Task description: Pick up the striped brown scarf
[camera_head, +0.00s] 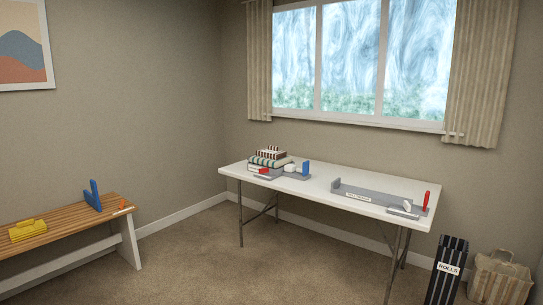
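A small stack of striped, folded-looking items lies at the left end of the white table (320,184). Its top piece (271,154) is brown-red with pale stripes and may be the striped brown scarf; it is too small to be sure. Below it is a dark and pale striped piece (266,162). No gripper touches the stack. Neither of my grippers is in view.
Beside the stack are a blue upright piece (306,167) and a grey tray (365,195). A slatted bench (75,222) with a yellow item (28,231) stands left. A black "ROLLS" box (447,270) and striped bag (500,279) stand right. Carpet before the table is clear.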

